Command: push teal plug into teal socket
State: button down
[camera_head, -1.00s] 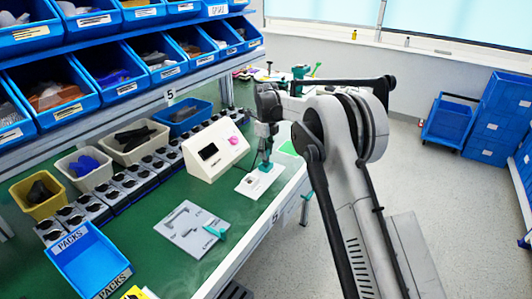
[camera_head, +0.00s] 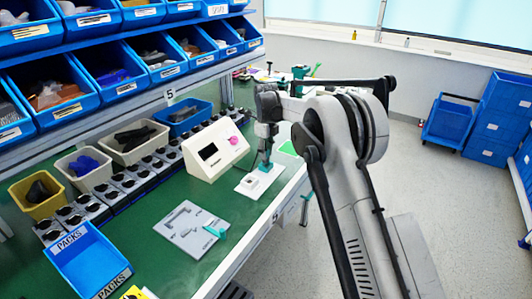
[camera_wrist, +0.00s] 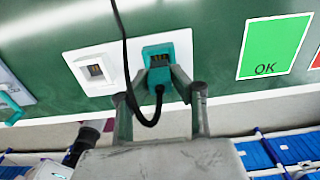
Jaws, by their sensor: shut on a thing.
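A teal socket (camera_wrist: 172,46) sits in a white plate at the centre of the wrist view, its dark slot with metal contacts partly showing. A teal plug (camera_wrist: 158,78) with a black cable at its back lies just below the slot in that view. I cannot tell whether the plug touches the socket. My gripper (camera_wrist: 156,83) is shut on the plug, one finger on each side. In the head view my gripper (camera_head: 265,157) points down over the teal parts at the table's right edge, and hides part of them.
A white socket (camera_wrist: 95,70) stands left of the teal one. The black cable (camera_wrist: 122,40) crosses between them and loops near my fingers. A green OK card (camera_wrist: 273,47) lies to the right. A white box with a pink knob (camera_head: 216,150) stands close behind in the head view.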

aim_at(266, 149)
jog(key=shift+f+b, duration=0.9)
jog(key=shift+f, duration=0.7)
jog(key=c, duration=1.4)
grip_release()
jog(key=shift+c, duration=0.2)
notch_tip(266, 149, up, 12)
jog(key=shift+r, duration=0.1)
jog(key=shift+d, duration=0.1)
